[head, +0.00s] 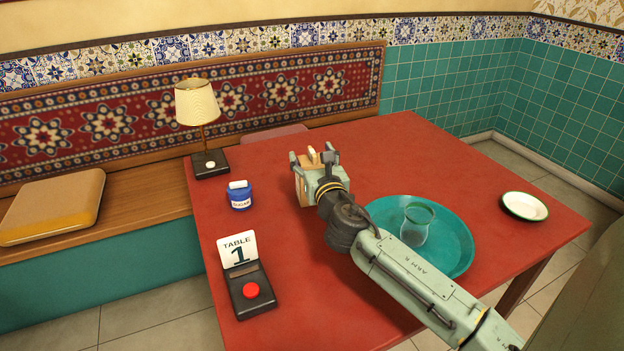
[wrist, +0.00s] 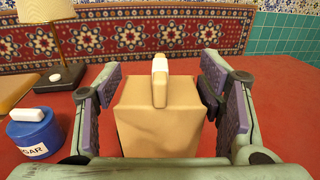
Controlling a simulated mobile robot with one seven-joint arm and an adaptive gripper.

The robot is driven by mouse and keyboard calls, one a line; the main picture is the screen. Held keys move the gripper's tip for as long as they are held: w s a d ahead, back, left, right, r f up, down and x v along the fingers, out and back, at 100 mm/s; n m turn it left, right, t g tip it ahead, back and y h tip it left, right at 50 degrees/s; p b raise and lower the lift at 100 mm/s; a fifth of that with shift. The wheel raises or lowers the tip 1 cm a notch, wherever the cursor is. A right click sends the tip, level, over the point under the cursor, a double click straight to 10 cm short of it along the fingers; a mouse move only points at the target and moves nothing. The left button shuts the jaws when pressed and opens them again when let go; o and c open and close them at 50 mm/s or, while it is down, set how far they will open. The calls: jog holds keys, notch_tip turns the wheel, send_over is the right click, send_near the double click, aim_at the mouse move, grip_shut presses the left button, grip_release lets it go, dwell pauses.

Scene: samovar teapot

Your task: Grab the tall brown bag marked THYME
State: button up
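A brown paper bag (wrist: 150,130) with a pale clip (wrist: 160,80) on its folded top stands between my fingers in the wrist view. No THYME lettering shows on the visible faces. In the head view the bag (head: 305,194) is mostly hidden behind my gripper (head: 313,160), which is above the red table.
A blue sugar jar (head: 239,197) stands left of the bag, with a lamp (head: 197,104) behind it. A table-number stand (head: 240,253) is at the front left. A teal tray (head: 455,229) with a glass (head: 416,226) and a white dish (head: 525,206) are to the right.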

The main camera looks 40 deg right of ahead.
jog(key=c, duration=1.1)
jog(key=shift+c, duration=0.3)
jog(key=shift+w+r, duration=0.1)
jog(key=shift+r, duration=0.05)
